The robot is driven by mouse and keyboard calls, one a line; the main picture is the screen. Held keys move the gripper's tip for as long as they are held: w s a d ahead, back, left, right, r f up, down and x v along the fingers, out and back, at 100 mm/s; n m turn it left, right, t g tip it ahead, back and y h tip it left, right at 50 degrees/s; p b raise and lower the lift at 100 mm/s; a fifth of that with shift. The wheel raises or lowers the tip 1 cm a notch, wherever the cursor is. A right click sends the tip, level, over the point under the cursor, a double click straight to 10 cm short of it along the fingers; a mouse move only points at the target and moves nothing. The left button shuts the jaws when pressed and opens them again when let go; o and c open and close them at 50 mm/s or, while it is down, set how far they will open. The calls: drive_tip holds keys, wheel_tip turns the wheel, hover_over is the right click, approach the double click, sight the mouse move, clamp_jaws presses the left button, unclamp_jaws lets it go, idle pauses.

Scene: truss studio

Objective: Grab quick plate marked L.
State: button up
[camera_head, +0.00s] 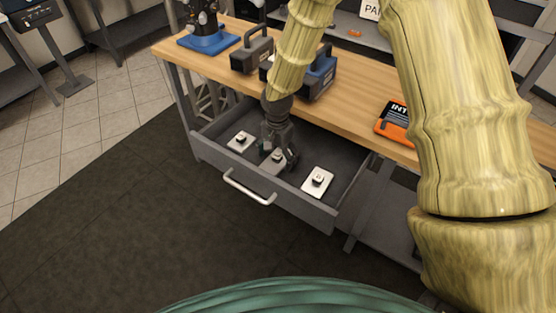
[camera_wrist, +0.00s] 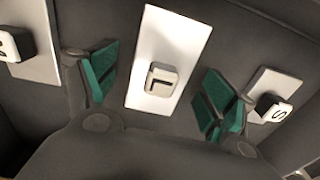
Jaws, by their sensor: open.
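The quick plate marked L (camera_wrist: 173,30) is a pale rectangular plate with a raised knob bearing a dark L. In the wrist view it lies between the two green-padded fingers of my gripper (camera_wrist: 160,84). The fingers are open, one on each side of the knob, with visible gaps. In the head view my gripper (camera_head: 278,154) points down into the open drawer, over the middle plate (camera_head: 271,165), and partly hides it. I cannot tell how far the fingertips are above the drawer floor.
The drawer (camera_head: 300,204) has a front handle (camera_head: 248,188). Another plate (camera_head: 239,141) lies to the left and one (camera_head: 317,183) to the right. The wrist view shows a plate marked S (camera_wrist: 273,82) close beside the right finger. The wooden bench (camera_head: 363,92) stands above the drawer.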

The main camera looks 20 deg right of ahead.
drive_tip(key=shift+f, duration=0.1)
drive_tip(key=shift+c, duration=1.2)
drive_tip(key=c, duration=0.9)
